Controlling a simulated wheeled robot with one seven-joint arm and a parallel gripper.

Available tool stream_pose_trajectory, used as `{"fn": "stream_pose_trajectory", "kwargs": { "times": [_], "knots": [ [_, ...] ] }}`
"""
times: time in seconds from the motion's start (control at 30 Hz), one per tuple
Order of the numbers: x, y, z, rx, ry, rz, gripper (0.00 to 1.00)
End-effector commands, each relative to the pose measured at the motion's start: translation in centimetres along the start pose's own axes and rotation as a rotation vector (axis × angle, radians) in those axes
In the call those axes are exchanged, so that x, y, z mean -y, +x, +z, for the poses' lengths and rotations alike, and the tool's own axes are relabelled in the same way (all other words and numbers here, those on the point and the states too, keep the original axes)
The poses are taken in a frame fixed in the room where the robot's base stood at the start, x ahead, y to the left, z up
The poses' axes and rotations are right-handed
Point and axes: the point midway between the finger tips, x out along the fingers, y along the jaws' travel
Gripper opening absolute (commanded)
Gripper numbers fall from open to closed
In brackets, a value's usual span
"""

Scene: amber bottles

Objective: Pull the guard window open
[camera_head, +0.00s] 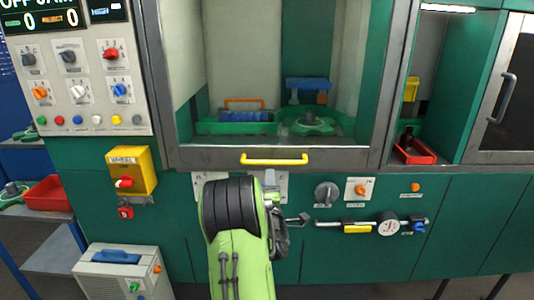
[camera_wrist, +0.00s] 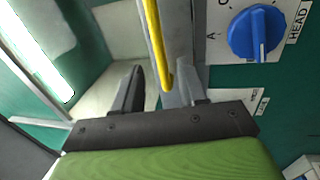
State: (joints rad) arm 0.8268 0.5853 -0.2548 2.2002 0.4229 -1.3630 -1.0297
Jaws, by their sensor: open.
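The guard window (camera_head: 276,100) is a clear pane in a grey frame on the green machine. Its frame spans the whole opening, so it looks shut. A yellow bar handle (camera_head: 274,161) runs along its lower rail. In the wrist view, my gripper (camera_wrist: 157,66) is open, with a dark finger on either side of the yellow handle (camera_wrist: 153,40). The handle's end appears between the fingers, but I cannot tell whether either touches it. In the head view, my green arm hides most of the gripper below the handle.
A blue HEAD knob (camera_wrist: 255,32) is close to the right finger in the wrist view. A grey dial (camera_head: 326,194), an orange switch (camera_head: 361,189) and a pressure gauge (camera_head: 388,224) are right of my arm. A yellow WHEEL box (camera_head: 131,171) projects at left.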

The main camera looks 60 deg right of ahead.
Motion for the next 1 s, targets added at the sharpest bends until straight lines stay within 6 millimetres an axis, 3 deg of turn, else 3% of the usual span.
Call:
{"fn": "stream_pose_trajectory", "kwargs": {
  "times": [0.03,0.3,0.4,0.77,1.0],
  "knots": [
    [-0.7,1.1,0.0,-0.001,-0.001,-0.001,0.41],
    [-0.5,7.0,0.0,-0.002,-0.001,0.000,0.41],
    [-0.2,8.4,0.0,0.000,0.001,0.001,0.41],
    [0.0,9.2,0.0,-0.001,0.001,-0.001,0.41],
    [0.0,9.2,0.0,0.000,0.002,-0.001,0.05]
  ]
}}
